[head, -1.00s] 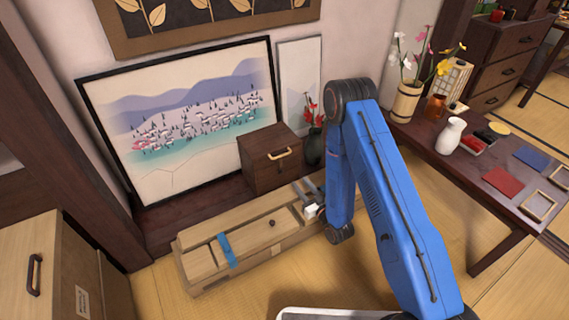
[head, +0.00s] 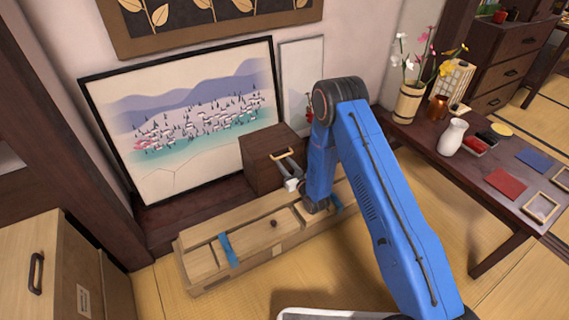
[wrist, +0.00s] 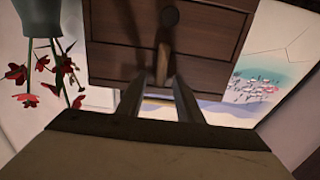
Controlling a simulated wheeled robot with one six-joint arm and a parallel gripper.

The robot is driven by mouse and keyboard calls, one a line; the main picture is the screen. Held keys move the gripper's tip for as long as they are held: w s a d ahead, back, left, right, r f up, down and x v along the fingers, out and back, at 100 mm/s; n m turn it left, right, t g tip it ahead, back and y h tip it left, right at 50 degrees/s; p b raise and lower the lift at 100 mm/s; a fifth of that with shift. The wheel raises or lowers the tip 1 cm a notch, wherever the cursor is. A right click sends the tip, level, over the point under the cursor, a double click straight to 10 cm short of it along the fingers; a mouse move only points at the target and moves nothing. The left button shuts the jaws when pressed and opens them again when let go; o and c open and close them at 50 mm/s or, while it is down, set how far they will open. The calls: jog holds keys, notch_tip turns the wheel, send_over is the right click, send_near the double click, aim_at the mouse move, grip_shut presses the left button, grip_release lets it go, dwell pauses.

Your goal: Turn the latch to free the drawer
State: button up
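A dark brown wooden drawer box (head: 262,172) stands on the dark ledge in front of the landscape picture. A brass-coloured latch (head: 284,153) shows on it in the head view. In the wrist view the box (wrist: 205,40) appears upside down, with the latch (wrist: 163,62) as an upright bar on its front and a dark round knob (wrist: 169,16) in line with it. My gripper (head: 283,170) is close in front of the box. In the wrist view my gripper (wrist: 158,82) is open, its two fingertips on either side of the latch's near end; contact cannot be told.
A long pale wooden bench (head: 205,262) with a blue band (head: 228,250) lies below my arm. A vase with red flowers (wrist: 42,22) stands beside the box. The framed landscape (head: 185,110) is behind it. A low table (head: 470,185) stands at right.

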jog(key=shift+w+a, duration=0.2)
jog(key=shift+w, duration=0.05)
jog(key=shift+c, duration=0.6)
grip_shut()
jog(key=shift+w+d+f+m, duration=0.2)
jog(key=shift+d+f+m, duration=0.1)
jog(key=shift+m, duration=2.7)
jog(key=shift+w+d+f+m, duration=0.25)
jog(key=shift+f+m, duration=0.1)
jog(key=shift+m, duration=2.65)
jog(key=shift+w+d+f+m, duration=0.15)
jog(key=shift+d+f+m, duration=0.15)
jog(key=shift+m, duration=2.7)
